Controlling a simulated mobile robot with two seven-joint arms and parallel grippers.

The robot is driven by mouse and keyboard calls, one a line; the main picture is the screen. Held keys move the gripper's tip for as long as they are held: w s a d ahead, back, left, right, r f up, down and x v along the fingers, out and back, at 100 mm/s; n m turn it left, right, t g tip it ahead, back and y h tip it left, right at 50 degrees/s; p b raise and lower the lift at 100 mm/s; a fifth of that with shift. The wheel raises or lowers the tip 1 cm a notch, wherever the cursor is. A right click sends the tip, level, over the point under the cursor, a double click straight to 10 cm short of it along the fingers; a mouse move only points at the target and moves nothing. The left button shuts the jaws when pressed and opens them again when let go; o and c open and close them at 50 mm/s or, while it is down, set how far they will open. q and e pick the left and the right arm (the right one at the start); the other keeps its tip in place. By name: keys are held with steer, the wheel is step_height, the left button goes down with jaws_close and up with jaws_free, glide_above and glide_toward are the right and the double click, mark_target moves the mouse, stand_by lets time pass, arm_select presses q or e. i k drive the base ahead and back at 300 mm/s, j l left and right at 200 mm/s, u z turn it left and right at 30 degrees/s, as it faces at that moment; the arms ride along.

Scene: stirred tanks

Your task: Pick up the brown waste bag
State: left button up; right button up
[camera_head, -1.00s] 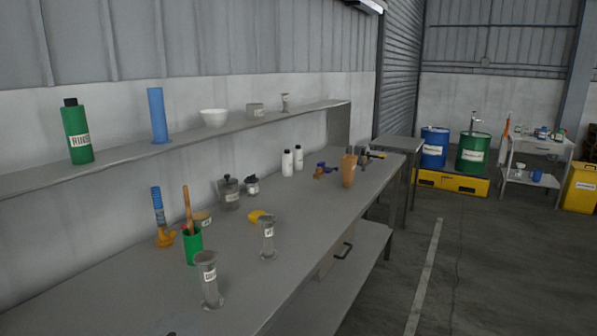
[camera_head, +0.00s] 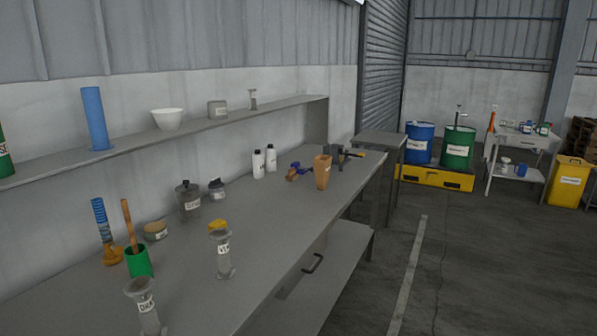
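A brown, upright, tapered object (camera_head: 322,172), which looks like the brown waste bag, stands on the long grey workbench (camera_head: 262,240) near its far right end. It is wider at the top than at the bottom. Blue and dark tools stand close beside and behind it. Neither of my grippers shows in the head view.
A grey shelf (camera_head: 230,125) runs above the bench. Labelled glass cylinders, a green cup (camera_head: 139,262) and white bottles (camera_head: 258,164) stand on the bench. Drums on a yellow pallet (camera_head: 436,177), a white cart (camera_head: 516,160) and a yellow bin (camera_head: 568,182) are beyond. Floor right of the bench is clear.

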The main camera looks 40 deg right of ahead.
mark_target(322, 163)
steer(key=i+l+u, duration=0.1)
steer(key=l+u, duration=0.2)
steer(key=l, duration=0.6)
steer(key=l+u, duration=0.3)
steer(key=l, duration=1.55)
steer(key=l+u, duration=0.1)
steer(key=l, duration=0.8)
steer(key=k, duration=0.1)
